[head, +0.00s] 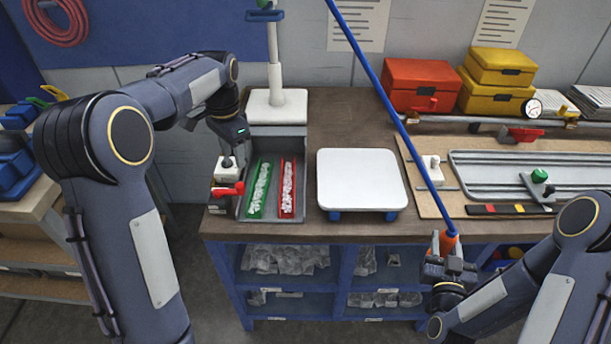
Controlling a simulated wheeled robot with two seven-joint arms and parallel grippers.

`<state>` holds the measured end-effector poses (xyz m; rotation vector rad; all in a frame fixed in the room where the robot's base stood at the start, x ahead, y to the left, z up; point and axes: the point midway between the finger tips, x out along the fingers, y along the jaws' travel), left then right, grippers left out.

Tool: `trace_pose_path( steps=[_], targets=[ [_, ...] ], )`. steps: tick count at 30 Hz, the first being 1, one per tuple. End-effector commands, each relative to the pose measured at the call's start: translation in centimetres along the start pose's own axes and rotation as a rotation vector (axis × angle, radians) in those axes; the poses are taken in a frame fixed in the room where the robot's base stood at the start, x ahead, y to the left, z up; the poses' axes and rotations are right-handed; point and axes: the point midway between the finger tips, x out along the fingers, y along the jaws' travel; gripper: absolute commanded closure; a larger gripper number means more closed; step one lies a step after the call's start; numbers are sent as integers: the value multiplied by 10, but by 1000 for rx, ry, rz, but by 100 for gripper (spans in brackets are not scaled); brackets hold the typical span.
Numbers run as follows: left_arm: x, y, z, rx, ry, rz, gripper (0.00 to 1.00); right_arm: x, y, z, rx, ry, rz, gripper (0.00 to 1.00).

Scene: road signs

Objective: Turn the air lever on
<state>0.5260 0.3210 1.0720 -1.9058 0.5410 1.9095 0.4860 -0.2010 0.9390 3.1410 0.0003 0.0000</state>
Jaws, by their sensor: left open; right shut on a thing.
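A red lever (229,189) sits by a small white block (227,168) at the table's left edge, beside the grey tray. My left gripper (228,152) points down just above this block, open; whether it touches the block is hard to tell. Another red handle (525,135) sits below the rear pipe (480,121), which carries a round gauge (533,108). Which one is the air lever is not marked. My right gripper (448,262) is shut on an orange tool (447,242) below a long blue hose (382,92).
The grey tray (270,144) holds a green and a red strip. A white stand (276,100) rises behind it. A white plate (361,178) stands mid-table. A board with a grey frame (470,172) lies right. Red (420,84) and yellow boxes (497,68) stand behind.

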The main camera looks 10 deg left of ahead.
Motion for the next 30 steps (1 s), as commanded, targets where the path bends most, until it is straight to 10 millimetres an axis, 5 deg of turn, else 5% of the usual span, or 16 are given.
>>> trace_pose_path(
  steps=[15, 30],
  targets=[
    [93, 1, 1, -2, -1, 3, 55, 0, 1, -5, 0, -3, 3, 94],
    [106, 1, 0, -3, 2, 1, 60, 0, 1, -6, 0, -3, 3, 94]
  ],
)
